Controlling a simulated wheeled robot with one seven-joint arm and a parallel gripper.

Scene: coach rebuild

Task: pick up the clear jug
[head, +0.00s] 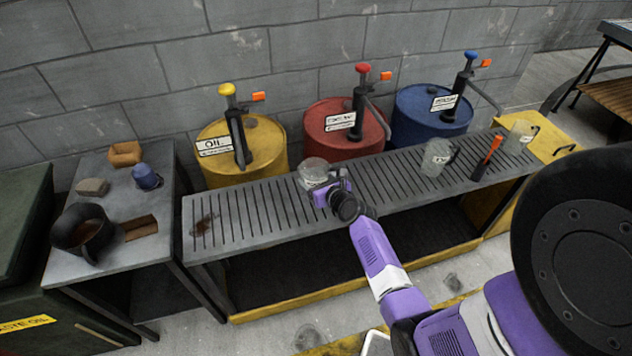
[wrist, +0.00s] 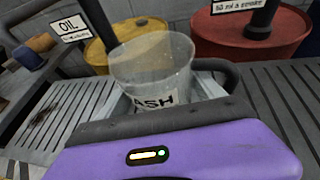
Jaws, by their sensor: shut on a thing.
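A clear jug (head: 314,170) with a dark handle is at my gripper (head: 322,184), over the slatted bench. In the wrist view the jug (wrist: 152,62) stands upright between the fingers, its open rim toward me. Its white label reads "ASH", with the start hidden. My gripper is shut on the jug. The jug's base is hidden by my gripper, so I cannot tell whether it touches the slats.
Two more clear jugs (head: 437,157) (head: 519,137) and a black tool with an orange top (head: 487,157) stand farther right on the bench (head: 250,213). Yellow (head: 263,150), red (head: 330,143) and blue (head: 425,118) drums with pumps stand behind. A side table (head: 75,266) is at left.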

